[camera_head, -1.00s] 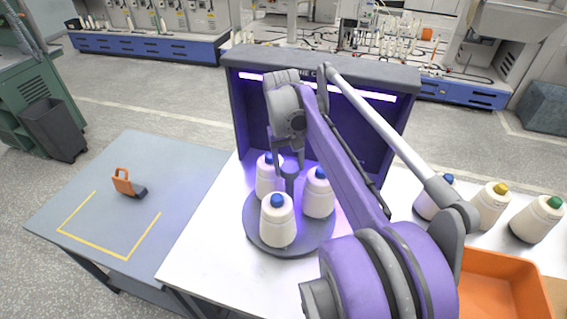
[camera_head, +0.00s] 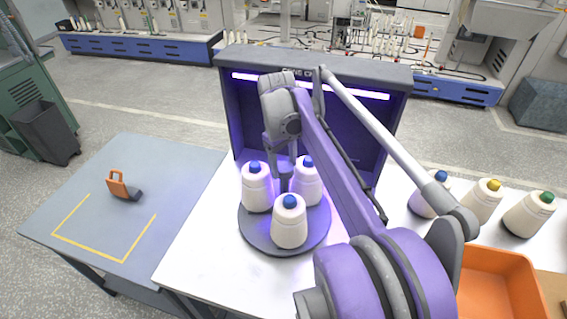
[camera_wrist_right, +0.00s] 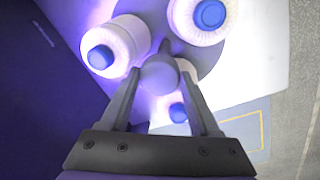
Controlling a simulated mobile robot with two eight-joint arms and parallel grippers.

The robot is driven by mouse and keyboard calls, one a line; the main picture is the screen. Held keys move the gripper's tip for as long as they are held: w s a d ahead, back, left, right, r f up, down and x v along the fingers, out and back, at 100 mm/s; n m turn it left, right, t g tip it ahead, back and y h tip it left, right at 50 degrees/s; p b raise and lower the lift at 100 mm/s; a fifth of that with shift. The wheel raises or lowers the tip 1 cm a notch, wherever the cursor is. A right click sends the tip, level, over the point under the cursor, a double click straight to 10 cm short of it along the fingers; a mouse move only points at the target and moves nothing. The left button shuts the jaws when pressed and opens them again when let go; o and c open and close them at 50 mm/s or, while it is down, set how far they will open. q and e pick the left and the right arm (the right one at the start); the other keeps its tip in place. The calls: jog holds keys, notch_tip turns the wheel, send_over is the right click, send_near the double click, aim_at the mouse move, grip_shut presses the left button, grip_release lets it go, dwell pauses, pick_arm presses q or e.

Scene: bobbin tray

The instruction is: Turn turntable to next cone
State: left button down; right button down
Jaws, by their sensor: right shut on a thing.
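The round grey turntable (camera_head: 256,234) stands on the white table in front of a dark lit booth. It carries three upright cream cones with blue tops: one at the left (camera_head: 257,188), one at the back right (camera_head: 308,183) and one at the front (camera_head: 289,224). My right gripper (camera_head: 284,164) reaches down from above. In the wrist view, its fingers (camera_wrist_right: 159,80) are closed around the round central knob (camera_wrist_right: 160,74) of the turntable, with cones close around them. My left gripper is not in view.
The dark booth (camera_head: 228,98) stands right behind the turntable. Cones with blue, yellow (camera_head: 483,201) and green (camera_head: 529,214) tops stand at the right, behind an orange bin (camera_head: 497,262). A grey side table (camera_head: 75,190) at the left holds an orange-handled object (camera_head: 119,186).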

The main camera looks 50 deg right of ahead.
jog(key=shift+s+n, duration=0.1)
jog(key=shift+n, duration=2.7)
jog(key=shift+n+t, duration=0.3)
jog(key=shift+n, duration=0.2)
jog(key=shift+c, duration=0.6)
grip_release()
notch_tip(320, 180, up, 11)
jog(key=shift+s+a+p, duration=0.15)
jog(key=shift+a+p, duration=0.25)
jog(key=shift+f, duration=0.2)
